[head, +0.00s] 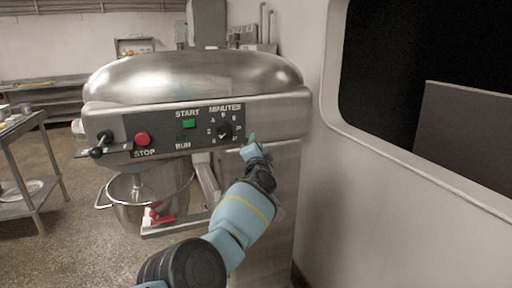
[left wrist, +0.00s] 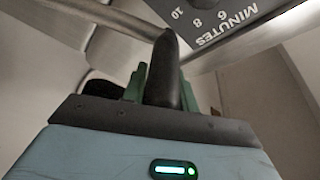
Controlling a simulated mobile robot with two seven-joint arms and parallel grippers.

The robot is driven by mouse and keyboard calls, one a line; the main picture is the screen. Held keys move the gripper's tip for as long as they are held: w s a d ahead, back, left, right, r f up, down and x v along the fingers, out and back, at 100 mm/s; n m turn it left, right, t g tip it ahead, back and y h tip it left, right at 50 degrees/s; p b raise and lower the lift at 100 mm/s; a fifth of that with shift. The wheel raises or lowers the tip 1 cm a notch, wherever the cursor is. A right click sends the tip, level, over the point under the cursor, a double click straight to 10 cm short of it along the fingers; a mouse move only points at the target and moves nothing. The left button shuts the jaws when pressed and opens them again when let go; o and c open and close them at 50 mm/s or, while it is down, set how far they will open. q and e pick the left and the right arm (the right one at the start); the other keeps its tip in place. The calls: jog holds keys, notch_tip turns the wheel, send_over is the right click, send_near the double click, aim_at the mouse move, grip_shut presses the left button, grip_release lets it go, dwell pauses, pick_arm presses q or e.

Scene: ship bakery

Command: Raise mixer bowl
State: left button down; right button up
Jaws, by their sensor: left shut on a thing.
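The steel mixer bowl (head: 130,216) sits low under the mixer head, held in a bowl carrier arm with a red clamp (head: 160,217). The mixer (head: 195,75) has a front panel with a green start button, a red stop button and a timer dial. My left gripper (head: 252,139) is at the panel's lower right edge, below the timer dial. My right gripper is not in view.
A black-knobbed lever (head: 98,152) sticks out at the panel's left end. A wall with a dark window (head: 400,70) stands close on the right. A metal table (head: 22,125) is at the far left, with open floor between it and the mixer.

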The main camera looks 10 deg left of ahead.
pick_arm(q)
jog(key=shift+d+f, duration=0.3)
jog(key=shift+f, duration=0.45)
jog(key=c, duration=1.1)
grip_release()
jog(key=shift+r, duration=0.2)
jog(key=shift+w+a+r, duration=0.1)
jog(key=shift+a+r, duration=0.05)
